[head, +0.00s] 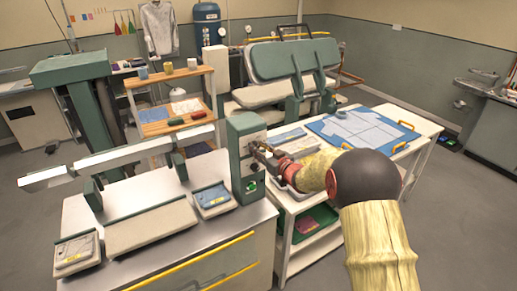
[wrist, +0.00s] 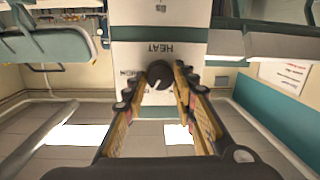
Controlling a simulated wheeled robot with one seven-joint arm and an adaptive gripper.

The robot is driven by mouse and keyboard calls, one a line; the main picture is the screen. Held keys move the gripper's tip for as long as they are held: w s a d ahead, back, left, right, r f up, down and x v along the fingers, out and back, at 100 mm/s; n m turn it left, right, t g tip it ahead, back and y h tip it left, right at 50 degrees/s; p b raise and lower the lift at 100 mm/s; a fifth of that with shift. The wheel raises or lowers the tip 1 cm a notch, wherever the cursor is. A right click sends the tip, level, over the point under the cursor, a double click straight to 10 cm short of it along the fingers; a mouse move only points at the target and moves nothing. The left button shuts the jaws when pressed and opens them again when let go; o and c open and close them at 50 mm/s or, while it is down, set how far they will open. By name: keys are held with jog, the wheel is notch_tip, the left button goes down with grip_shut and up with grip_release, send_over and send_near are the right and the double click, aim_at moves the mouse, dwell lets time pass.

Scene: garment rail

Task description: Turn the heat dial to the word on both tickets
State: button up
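The heat dial (wrist: 160,74) is a round black knob with a white pointer mark, under the word HEAT, which appears upside down in the wrist view. Other words around the dial are partly covered and I cannot read them. The dial sits on the pale face of a green control post (head: 240,135). My gripper (wrist: 159,82) is open, with its two fingers on either side of the dial; I cannot tell whether they touch it. In the head view my gripper (head: 257,149) is at the post's face and hides the dial. I cannot make out ticket words.
A steel worktop (head: 240,219) below holds a grey folded garment (head: 75,253) and a blue one (head: 212,197), with a padded board between. Right of the post, a white table (head: 415,124) carries a blue mat (head: 322,127). A wooden shelf unit (head: 158,128) stands behind.

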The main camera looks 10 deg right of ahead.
jog(key=o, duration=0.5)
jog(key=v, duration=1.2)
jog(key=shift+w, duration=0.1)
jog(key=shift+d, duration=0.1)
